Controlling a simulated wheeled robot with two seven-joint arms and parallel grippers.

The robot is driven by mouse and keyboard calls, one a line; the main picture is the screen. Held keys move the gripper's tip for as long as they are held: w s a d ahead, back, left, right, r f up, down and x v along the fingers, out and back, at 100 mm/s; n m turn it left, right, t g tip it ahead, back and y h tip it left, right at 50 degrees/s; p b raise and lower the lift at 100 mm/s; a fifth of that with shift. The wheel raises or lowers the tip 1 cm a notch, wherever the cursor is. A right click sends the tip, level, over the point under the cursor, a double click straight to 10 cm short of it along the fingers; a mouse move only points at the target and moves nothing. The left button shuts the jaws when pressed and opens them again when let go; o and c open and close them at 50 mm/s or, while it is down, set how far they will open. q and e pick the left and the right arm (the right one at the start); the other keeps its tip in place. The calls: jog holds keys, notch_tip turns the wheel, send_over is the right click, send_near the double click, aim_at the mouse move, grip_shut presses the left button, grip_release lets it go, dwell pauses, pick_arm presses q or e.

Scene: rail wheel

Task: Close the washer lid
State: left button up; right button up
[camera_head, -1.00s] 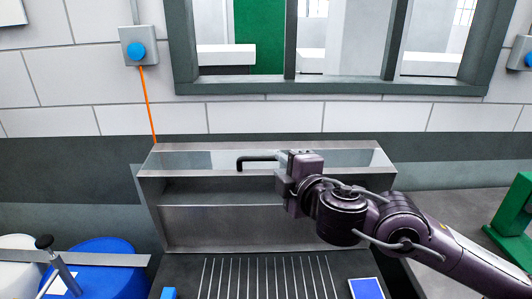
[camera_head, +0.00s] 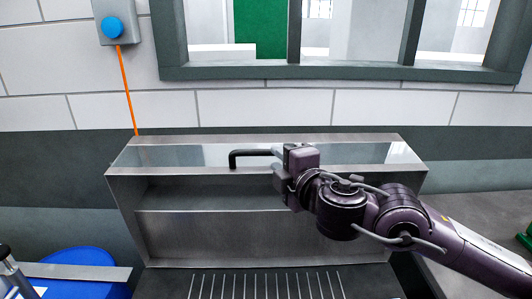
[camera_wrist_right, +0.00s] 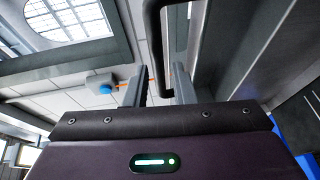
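The washer lid (camera_head: 270,222) is a grey metal hood that stands raised, its open inner side facing me. A black bent handle (camera_head: 240,155) sits at its upper edge, in front of a glassy strip. My right gripper (camera_head: 276,153) is at the right end of this handle. In the right wrist view the black handle (camera_wrist_right: 156,40) runs between the two fingers of the right gripper (camera_wrist_right: 161,85). My left gripper is not in view.
The washer's slotted base (camera_head: 265,285) lies below the lid. A blue drum (camera_head: 85,262) stands at the lower left. A blue button box (camera_head: 113,27) with an orange cable is on the tiled wall behind. A grey counter (camera_head: 470,222) lies to the right.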

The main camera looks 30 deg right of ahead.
aim_at(271, 155)
jog(key=w, duration=0.5)
jog(key=shift+w+d+f, duration=0.1)
jog(key=shift+w+f, duration=0.1)
jog(key=shift+w, duration=0.5)
jog(key=shift+f, duration=0.1)
grip_shut()
